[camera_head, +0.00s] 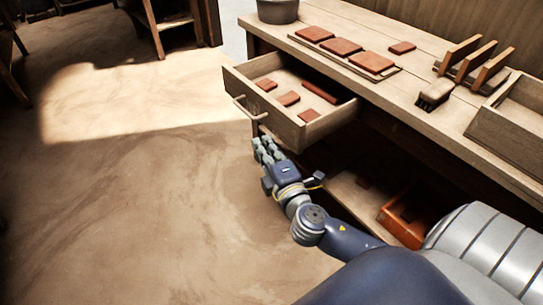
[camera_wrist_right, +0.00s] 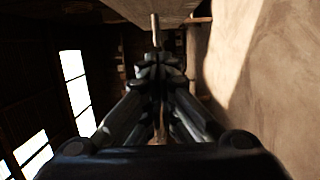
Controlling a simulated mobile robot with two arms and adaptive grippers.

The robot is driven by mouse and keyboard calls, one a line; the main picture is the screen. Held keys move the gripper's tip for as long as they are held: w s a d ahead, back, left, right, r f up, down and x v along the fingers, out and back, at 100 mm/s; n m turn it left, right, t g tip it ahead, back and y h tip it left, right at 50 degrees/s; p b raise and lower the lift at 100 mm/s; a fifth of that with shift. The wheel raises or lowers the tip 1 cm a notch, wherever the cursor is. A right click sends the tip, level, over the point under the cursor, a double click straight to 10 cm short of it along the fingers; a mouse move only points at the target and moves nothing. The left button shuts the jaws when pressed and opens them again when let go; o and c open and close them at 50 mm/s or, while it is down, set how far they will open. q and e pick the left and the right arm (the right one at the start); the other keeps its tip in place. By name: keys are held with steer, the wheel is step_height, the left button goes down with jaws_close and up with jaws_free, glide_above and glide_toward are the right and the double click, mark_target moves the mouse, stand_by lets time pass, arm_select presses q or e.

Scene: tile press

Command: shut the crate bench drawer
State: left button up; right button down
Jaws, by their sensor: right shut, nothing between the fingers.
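The crate bench drawer (camera_head: 283,124) is pulled well out of the wooden bench. Its bar handle (camera_head: 249,108) is on the front panel. Several reddish tiles (camera_head: 288,98) lie inside the drawer. My right gripper (camera_head: 262,146) is shut and empty, in front of and slightly below the drawer front, near the handle's lower end. Whether it touches the handle or panel I cannot tell. In the right wrist view the closed fingers (camera_wrist_right: 160,65) point toward a thin upright bar (camera_wrist_right: 155,30), likely the handle, under a pale surface. My left gripper is not in view.
The bench top (camera_head: 430,105) holds tiles on a board (camera_head: 392,74), a brush (camera_head: 436,93), a wooden rack (camera_head: 470,65) and a grey pot (camera_head: 278,11). An orange crate (camera_head: 398,226) sits on the lower shelf. The floor (camera_head: 130,190) left of the drawer is clear.

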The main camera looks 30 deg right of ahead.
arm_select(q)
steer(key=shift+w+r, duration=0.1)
arm_select(e)
steer(key=shift+w+d, duration=0.4)
steer(key=shift+d, duration=0.3)
steer(key=shift+w+d, duration=0.4)
steer(key=shift+d, duration=0.35)
steer(key=shift+w+d, duration=0.4)
steer(key=shift+d, duration=0.3)
